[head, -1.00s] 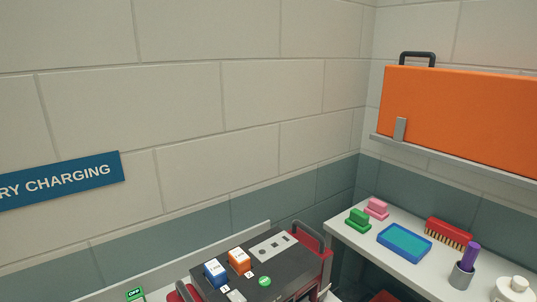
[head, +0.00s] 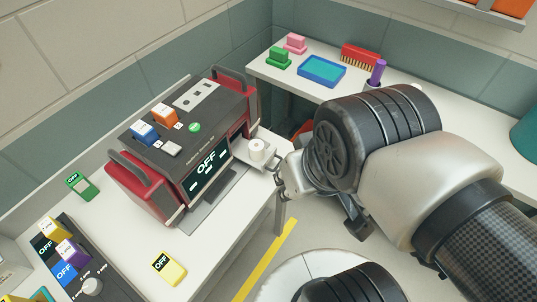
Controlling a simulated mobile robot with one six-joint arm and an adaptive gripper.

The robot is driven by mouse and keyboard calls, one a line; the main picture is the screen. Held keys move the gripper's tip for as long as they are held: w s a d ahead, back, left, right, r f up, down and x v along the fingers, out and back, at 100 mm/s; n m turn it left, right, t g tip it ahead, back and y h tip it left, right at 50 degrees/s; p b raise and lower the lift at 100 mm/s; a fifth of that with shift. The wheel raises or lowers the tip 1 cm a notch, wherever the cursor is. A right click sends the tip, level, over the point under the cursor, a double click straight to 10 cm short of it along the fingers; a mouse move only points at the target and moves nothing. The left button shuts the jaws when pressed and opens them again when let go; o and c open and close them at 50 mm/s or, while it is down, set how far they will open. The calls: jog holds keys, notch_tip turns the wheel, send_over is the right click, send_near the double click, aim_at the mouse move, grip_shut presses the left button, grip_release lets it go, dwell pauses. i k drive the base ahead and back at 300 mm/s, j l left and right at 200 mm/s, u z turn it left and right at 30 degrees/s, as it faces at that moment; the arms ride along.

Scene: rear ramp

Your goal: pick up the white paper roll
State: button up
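My gripper (head: 279,170) is just to the right of and slightly below the roll in the picture. It is small in view and partly hidden by my own wrist. Whether its fingers are open or touch the roll cannot be told.
A shelf behind holds a blue tray (head: 322,71), a red brush (head: 360,57) and stamps. Open floor lies below.

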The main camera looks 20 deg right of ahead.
aim_at(256, 147)
jog(key=i+l, duration=0.25)
jog(key=i+l+u, duration=0.1)
jog(key=l, duration=0.3)
jog(key=i+u, duration=0.1)
jog(key=u, duration=1.45)
